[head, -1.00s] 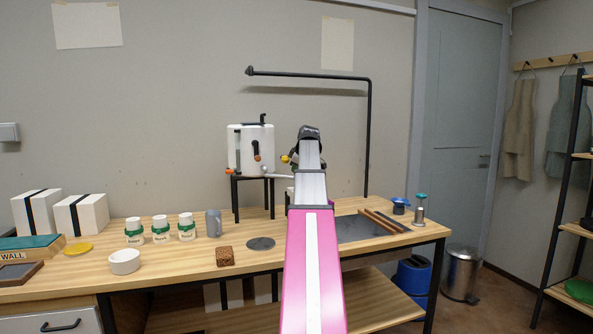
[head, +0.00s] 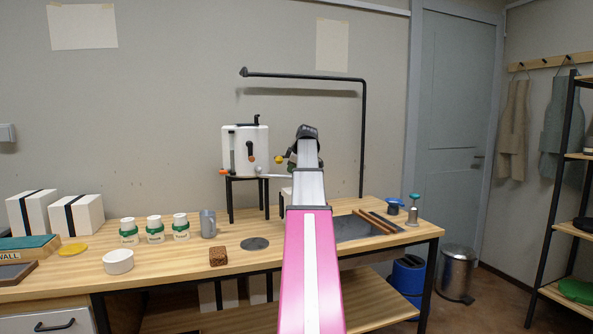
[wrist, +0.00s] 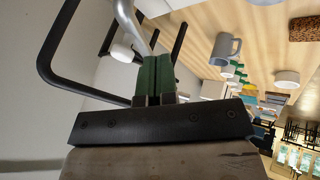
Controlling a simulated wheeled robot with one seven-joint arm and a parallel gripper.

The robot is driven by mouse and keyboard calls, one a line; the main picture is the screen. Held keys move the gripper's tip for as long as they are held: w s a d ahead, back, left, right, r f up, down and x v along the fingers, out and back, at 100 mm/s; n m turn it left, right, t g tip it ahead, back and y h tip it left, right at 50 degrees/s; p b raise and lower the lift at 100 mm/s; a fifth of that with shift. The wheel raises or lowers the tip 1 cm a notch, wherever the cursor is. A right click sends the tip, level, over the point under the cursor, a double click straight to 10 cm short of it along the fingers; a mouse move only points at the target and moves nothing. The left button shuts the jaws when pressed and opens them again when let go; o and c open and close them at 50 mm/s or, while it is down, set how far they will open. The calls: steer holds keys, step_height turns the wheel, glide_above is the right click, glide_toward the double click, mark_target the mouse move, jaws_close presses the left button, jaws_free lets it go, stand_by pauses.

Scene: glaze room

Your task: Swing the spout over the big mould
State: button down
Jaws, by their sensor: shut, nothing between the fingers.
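The spout (head: 274,175) is a thin silver tube running right from the white tank (head: 238,150) towards my arm, which hides its far end. In the wrist view the spout (wrist: 132,28) is a bent pale tube with a white knob beside it, just beyond my fingers. My gripper (wrist: 153,70) has green fingers, shut and empty, close to the tube; contact cannot be told. In the head view my arm mostly hides the gripper. A white block (head: 286,193) shows partly behind my arm, under the spout's line; I cannot tell whether it is the big mould.
Two white banded boxes (head: 77,215) stand at the bench's left. Several jars (head: 155,229), a grey mug (head: 208,223), a white bowl (head: 118,261) and a brown block (head: 218,256) stand left of my arm. A black pipe frame (head: 362,135) rises behind the bench.

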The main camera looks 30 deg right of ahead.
steer(key=v, duration=1)
steer(key=shift+s+a, duration=0.45)
steer(key=shift+s, duration=0.1)
steer(key=shift+r, duration=0.1)
